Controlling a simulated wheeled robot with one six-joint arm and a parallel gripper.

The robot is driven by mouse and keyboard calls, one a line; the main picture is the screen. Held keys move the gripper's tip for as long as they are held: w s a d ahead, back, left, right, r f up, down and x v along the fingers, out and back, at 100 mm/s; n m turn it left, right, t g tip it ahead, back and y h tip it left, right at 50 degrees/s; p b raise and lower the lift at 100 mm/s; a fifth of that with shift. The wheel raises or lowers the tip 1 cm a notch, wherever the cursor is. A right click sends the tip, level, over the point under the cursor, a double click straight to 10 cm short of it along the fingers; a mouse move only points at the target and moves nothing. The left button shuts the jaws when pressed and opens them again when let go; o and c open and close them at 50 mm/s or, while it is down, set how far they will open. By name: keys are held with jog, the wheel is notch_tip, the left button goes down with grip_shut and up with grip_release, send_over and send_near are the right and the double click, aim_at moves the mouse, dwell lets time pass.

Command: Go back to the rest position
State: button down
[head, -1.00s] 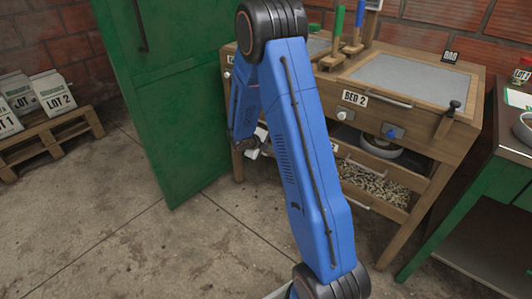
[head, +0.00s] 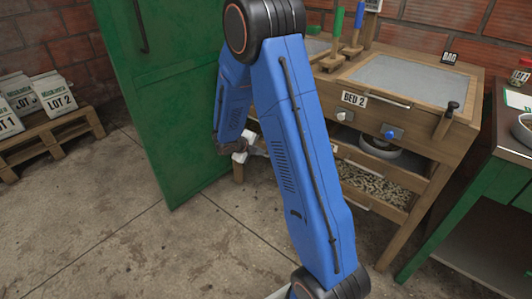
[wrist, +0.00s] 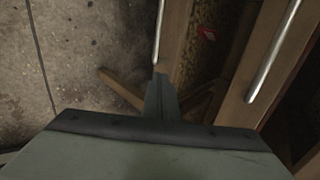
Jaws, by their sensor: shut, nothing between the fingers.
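My gripper (head: 262,152) is partly hidden behind my blue arm in the head view, low in front of the wooden bed unit. In the wrist view my gripper (wrist: 160,85) points away from the camera with its fingers together and nothing held. Beyond the fingers lie the wooden frame and long metal handles (wrist: 275,50) of the drawers, with concrete floor at the left.
The wooden BED 2 unit (head: 462,92) with an open drawer of beans (head: 372,184) stands at the right. A green table (head: 497,165) is beside it. A green door (head: 165,100) stands left of my arm. A pallet (head: 50,138) holds lot bags. The front left floor is clear.

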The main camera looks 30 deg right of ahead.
jog(key=v, duration=0.5)
jog(key=shift+s+a+r, duration=0.15)
jog(key=shift+a+r, duration=0.05)
jog(key=shift+a, duration=0.1)
